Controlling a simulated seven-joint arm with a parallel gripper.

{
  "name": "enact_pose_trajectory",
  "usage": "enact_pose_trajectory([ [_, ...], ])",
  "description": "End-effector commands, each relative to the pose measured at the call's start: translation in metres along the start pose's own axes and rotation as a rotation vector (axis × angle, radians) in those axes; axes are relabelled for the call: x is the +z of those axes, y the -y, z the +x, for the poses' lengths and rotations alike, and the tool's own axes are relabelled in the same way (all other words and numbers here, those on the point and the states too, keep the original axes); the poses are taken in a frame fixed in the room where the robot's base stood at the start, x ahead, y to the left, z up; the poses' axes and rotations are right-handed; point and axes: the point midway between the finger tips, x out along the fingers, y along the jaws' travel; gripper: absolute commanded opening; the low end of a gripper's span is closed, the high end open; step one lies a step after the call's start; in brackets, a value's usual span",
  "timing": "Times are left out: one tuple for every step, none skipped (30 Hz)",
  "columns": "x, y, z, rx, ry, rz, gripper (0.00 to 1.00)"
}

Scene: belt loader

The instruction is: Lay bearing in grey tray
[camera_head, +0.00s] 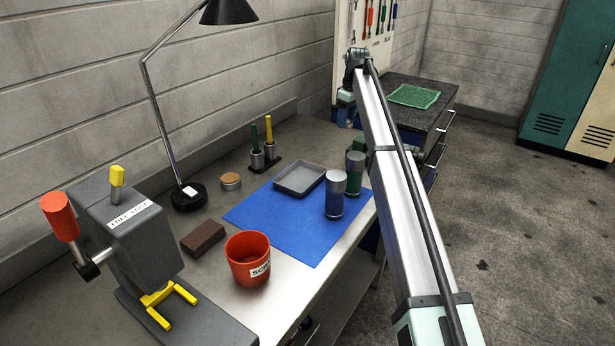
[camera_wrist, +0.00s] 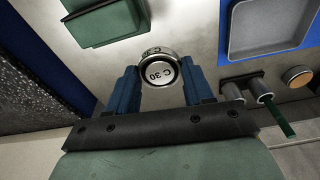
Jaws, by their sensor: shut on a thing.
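The bearing (camera_wrist: 158,71) is a round metal piece with "C 30" on its face. It sits between the blue fingers of my gripper (camera_wrist: 160,75), which is shut on it. The grey tray (camera_head: 300,179) is shallow and empty, on the far part of the blue mat (camera_head: 262,222). Part of the tray shows in the wrist view (camera_wrist: 232,28), above and to the right of the held bearing. In the head view my gripper is beyond the tray, around the far end of the arm, and the bearing cannot be made out.
A red cup (camera_head: 247,260), brown block (camera_head: 203,238), lamp (camera_head: 188,195) and lever press (camera_head: 140,235) are to the left.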

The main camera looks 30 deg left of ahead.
Motion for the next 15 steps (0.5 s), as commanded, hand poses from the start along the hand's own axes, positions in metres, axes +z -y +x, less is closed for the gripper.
enact_pose_trajectory([
  [-0.013, 0.023, 0.003, -0.002, 0.000, -0.024, 0.18],
  [-0.019, 0.035, 0.005, -0.004, 0.000, -0.036, 0.18],
  [-0.028, 0.051, 0.007, -0.005, 0.000, -0.052, 0.18],
  [-0.033, 0.062, 0.008, -0.006, 0.000, -0.063, 0.18],
  [-0.038, 0.074, 0.010, -0.007, 0.000, -0.075, 0.18],
  [-0.043, 0.090, 0.012, -0.008, 0.000, -0.090, 0.18],
  [-0.047, 0.101, 0.013, -0.009, 0.000, -0.100, 0.18],
  [-0.050, 0.112, 0.015, -0.009, 0.000, -0.110, 0.18],
  [-0.053, 0.126, 0.017, -0.010, 0.000, -0.122, 0.18],
  [-0.056, 0.136, 0.018, -0.010, 0.001, -0.130, 0.18],
  [-0.057, 0.146, 0.019, -0.010, 0.001, -0.136, 0.18],
  [-0.058, 0.158, 0.021, -0.010, 0.001, -0.143, 0.18],
  [-0.057, 0.166, 0.022, -0.009, 0.001, -0.144, 0.18],
  [-0.058, 0.175, 0.023, -0.009, 0.001, -0.146, 0.18],
  [-0.055, 0.186, 0.025, -0.008, 0.002, -0.141, 0.18],
])
